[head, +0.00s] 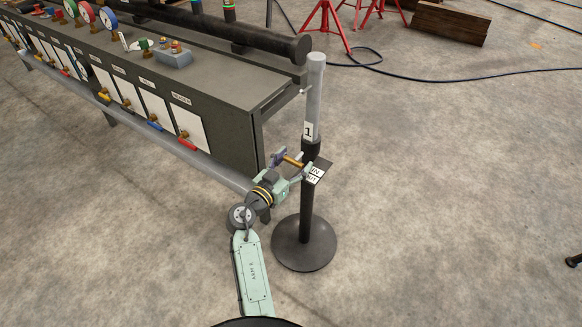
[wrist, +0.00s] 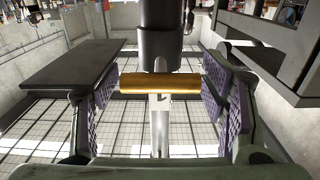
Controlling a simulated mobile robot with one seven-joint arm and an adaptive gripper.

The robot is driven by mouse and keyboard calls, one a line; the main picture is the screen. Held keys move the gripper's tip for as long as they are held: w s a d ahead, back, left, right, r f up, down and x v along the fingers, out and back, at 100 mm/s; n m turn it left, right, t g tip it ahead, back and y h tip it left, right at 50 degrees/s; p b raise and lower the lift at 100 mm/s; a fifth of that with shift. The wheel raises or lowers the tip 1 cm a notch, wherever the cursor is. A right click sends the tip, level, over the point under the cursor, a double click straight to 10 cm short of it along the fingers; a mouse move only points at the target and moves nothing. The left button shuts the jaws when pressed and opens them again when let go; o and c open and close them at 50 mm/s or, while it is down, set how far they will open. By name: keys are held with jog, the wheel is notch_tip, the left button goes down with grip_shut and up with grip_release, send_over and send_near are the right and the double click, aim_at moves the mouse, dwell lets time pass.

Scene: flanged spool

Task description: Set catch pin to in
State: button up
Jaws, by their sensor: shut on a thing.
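A brass catch pin grip (head: 293,161) is at the side of a black and grey stand (head: 308,190) marked 1. A small plate (head: 316,174) with the words IN and OUT sits beside it. My gripper (head: 292,164) is shut on the brass grip. In the wrist view the brass bar (wrist: 160,83) spans between my gripper's purple pads (wrist: 160,92), close to the black post (wrist: 160,30). A pale narrow piece (wrist: 160,125) shows below the bar. I cannot tell whether the pin is in or out.
A long dark bench (head: 225,110) with gauges, valves and white labelled panels stands to the left, its end near the stand. A black pipe (head: 250,38) lies on top. Red stands (head: 328,20), timber (head: 450,22) and a black cable (head: 440,78) lie behind.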

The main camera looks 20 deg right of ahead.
jog(key=shift+b+x, duration=0.5)
jog(key=shift+x, duration=0.45)
jog(key=shift+r, duration=0.1)
jog(key=o, duration=1.7)
jog(key=shift+w, duration=0.1)
jog(key=shift+o, duration=0.2)
jog(key=v, duration=1.2)
